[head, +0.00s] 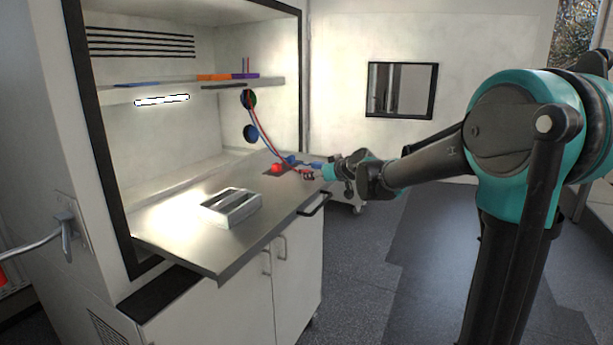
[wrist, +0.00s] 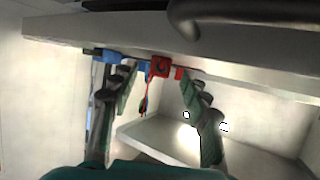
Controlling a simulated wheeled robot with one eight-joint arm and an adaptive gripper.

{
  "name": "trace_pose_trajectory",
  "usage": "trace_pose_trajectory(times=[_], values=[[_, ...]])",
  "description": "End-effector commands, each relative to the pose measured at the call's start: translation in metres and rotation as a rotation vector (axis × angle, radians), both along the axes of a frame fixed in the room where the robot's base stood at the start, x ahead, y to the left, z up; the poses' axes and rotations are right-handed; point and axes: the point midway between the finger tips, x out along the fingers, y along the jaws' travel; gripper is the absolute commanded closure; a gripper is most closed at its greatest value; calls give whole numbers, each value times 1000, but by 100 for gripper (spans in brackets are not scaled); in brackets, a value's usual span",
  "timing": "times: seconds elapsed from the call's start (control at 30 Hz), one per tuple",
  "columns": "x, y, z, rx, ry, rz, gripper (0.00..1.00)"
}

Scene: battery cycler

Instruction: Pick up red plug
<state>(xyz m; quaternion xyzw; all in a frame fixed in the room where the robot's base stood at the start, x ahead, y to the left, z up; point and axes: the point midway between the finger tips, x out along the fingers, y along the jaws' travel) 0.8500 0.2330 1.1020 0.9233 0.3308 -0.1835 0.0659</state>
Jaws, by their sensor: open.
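The red plug (head: 277,168) is at the far right end of the metal worktop, with a cable beside it. It also shows in the wrist view (wrist: 160,66), seen between and beyond the fingertips. A blue plug (head: 291,160) is close to it; in the wrist view the blue plug (wrist: 107,57) is behind the left finger. My gripper (head: 309,173) is just right of the red plug in the head view, at the worktop's edge. Contact with the plug cannot be told.
A grey tray-like holder (head: 232,205) stands on the worktop (head: 180,221). A black handle (head: 314,204) sticks out at the worktop's right edge. A shelf (head: 180,91) runs above.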

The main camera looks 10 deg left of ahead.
Motion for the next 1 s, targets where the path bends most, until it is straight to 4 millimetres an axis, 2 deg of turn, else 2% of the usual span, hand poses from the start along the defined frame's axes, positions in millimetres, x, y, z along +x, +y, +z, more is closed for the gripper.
trace_pose_trajectory(times=[0.2, 0.5, 0.87, 1.0], values=[[16, 13, -8, -1, 1, 0, 53], [17, 14, -9, -1, 1, 0, 55], [17, 14, -9, 0, 0, 0, 99], [17, 14, -9, 0, 0, 0, 100]])
